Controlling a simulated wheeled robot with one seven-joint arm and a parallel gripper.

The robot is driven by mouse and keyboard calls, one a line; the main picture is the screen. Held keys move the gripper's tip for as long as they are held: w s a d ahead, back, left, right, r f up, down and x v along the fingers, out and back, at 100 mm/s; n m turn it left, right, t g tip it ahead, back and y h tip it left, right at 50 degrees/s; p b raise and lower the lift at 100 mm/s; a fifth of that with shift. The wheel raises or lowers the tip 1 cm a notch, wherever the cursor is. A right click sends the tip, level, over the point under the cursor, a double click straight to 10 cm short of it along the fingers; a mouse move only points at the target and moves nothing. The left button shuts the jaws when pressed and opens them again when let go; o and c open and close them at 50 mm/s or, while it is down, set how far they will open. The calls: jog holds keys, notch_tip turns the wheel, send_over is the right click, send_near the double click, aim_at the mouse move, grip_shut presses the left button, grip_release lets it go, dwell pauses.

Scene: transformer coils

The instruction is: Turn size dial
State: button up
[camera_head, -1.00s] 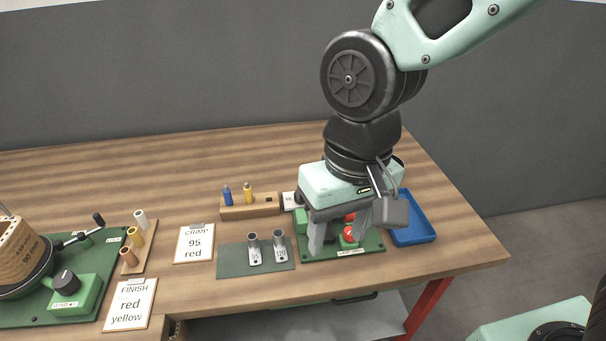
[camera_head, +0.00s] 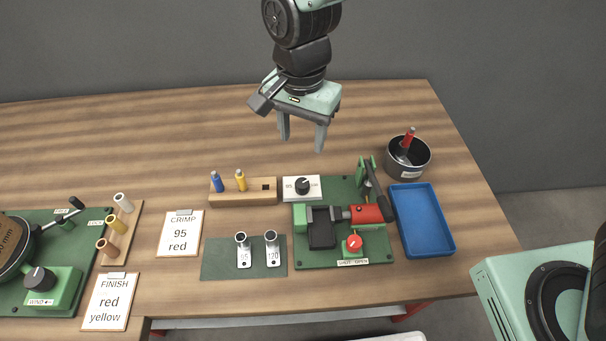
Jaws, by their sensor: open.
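The size dial is a black knob (camera_head: 302,185) on a small white plate (camera_head: 288,194). The plate stands at the back left of the crimping press's green base (camera_head: 374,239). Only a number at the plate's left shows, too small to read surely. My gripper (camera_head: 302,142) is above and behind the dial, fingers pointing down and apart, with nothing between them. The crimp card (camera_head: 181,234) reads "CRIMP 95 red".
The press has a red cylinder (camera_head: 368,214), an upright green and black lever (camera_head: 370,178) and a red knob (camera_head: 353,243). A wooden block (camera_head: 243,199) with blue and yellow pieces stands left of the dial. A blue tray (camera_head: 421,220) and a dark pot (camera_head: 415,157) stand right.

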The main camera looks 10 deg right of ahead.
aim_at(302, 183)
notch_tip(302, 183, down, 14)
jog(key=shift+r+p, duration=0.1)
jog(key=shift+p, duration=0.5)
jog(key=c, duration=1)
